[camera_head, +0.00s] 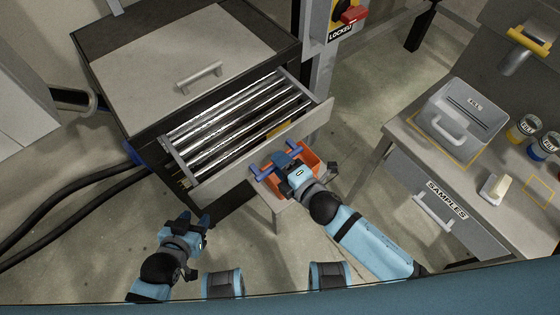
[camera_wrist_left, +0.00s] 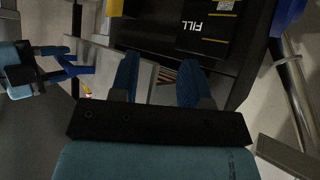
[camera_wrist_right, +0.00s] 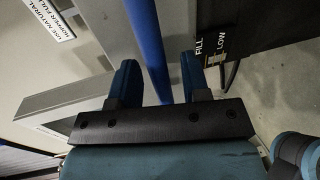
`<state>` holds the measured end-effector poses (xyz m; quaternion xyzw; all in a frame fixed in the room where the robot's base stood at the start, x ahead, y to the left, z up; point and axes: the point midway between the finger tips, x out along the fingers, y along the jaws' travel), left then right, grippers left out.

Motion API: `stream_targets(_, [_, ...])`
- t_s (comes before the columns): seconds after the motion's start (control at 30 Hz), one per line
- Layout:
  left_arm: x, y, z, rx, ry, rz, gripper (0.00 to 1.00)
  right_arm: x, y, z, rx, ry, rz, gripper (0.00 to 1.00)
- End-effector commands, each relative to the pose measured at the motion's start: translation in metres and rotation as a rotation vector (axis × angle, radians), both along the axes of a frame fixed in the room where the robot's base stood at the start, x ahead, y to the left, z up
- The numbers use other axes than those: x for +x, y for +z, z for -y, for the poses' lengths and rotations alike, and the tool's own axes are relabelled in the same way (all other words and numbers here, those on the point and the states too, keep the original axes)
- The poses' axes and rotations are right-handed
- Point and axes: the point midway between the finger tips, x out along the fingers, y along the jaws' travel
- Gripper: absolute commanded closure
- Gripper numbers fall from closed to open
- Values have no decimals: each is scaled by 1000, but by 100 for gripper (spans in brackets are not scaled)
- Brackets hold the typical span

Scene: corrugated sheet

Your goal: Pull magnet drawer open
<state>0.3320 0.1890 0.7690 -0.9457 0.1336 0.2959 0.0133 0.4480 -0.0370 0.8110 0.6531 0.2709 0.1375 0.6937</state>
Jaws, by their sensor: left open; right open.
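The magnet drawer (camera_head: 200,188) stands pulled out from the dark cabinet, with several shiny metal rods showing inside it. A blue bar handle (camera_head: 262,173) runs along the outside of its light front panel. My right gripper (camera_head: 282,160) is at the middle of this handle, and its fingers are open. In the right wrist view the blue bar (camera_wrist_right: 154,50) passes between the two fingertips. I cannot tell whether they touch it. My left gripper (camera_head: 200,222) is open and empty, low in front of the cabinet and apart from the drawer.
An orange bin (camera_head: 311,161) sits on a small stand below the drawer front. A closed upper panel with a handle (camera_head: 199,77) is above the drawer. Black hoses lie on the floor at left.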

Motion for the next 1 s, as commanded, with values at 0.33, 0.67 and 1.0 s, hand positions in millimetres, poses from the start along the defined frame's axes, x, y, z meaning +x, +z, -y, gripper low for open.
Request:
stream_targets(0.33, [0, -2, -1, 0, 1, -2, 57, -61, 13, 40, 0, 1, -2, 57])
stream_targets(0.67, [0, -5, -1, 0, 2, -7, 57, -102, 24, 68, -1, 0, -1, 57])
stream_targets(1.0, [0, -3, -1, -2, 3, -3, 57, -107, 26, 72, 0, 0, 0, 57])
